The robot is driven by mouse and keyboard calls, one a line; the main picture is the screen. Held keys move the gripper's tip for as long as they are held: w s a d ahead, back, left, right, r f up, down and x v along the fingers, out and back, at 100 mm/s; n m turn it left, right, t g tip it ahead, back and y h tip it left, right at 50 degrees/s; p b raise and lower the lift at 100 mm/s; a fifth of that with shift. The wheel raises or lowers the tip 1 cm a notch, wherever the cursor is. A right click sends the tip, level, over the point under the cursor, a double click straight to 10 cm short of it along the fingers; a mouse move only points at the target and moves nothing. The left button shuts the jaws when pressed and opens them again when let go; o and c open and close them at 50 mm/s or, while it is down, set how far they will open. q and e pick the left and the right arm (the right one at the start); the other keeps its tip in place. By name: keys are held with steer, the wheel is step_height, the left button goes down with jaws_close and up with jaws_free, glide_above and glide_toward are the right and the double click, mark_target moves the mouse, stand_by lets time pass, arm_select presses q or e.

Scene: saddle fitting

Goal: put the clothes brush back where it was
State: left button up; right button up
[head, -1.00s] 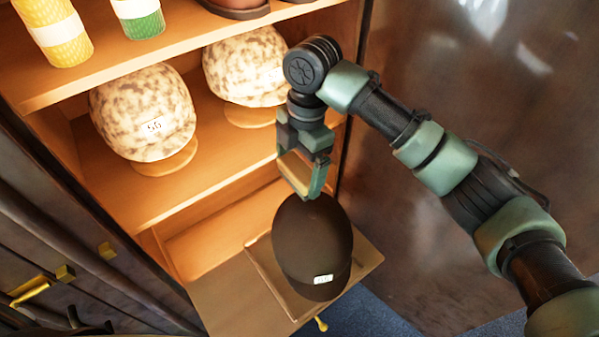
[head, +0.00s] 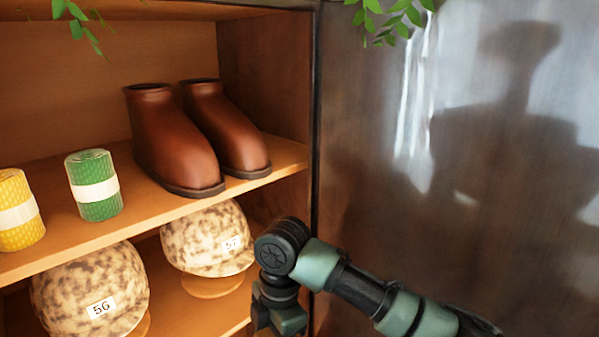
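I see no clothes brush in the head view. My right arm comes in from the lower right, and the top of my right gripper (head: 281,318) shows at the bottom edge, in front of the lower shelf. Its fingertips are cut off below the frame, so I cannot tell whether it is open or holds anything. My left gripper is out of view.
Brown boots (head: 175,140) stand on the upper shelf (head: 150,213), right of a green roll (head: 93,185) and a yellow roll (head: 18,210). Below are mottled caps marked 56 (head: 85,285) and 57 (head: 205,238). Leaves (head: 395,15) hang at the top.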

steer(key=s+d+f+m+b, duration=0.3)
steer(key=d+f+m+b, duration=0.1)
steer(key=d+m, duration=0.4)
steer(key=s+d+f+m+t+b, duration=0.1)
steer(key=s+d+f+m+b, duration=0.3)
steer(key=d+m, duration=0.4)
steer(key=s+d+f+m+t+h+b, duration=0.1)
steer(key=s+d+f+m+b, duration=0.3)
steer(key=d+m, duration=0.4)
steer(key=shift+s+f+m, duration=0.25)
steer(key=shift+f+m, duration=0.15)
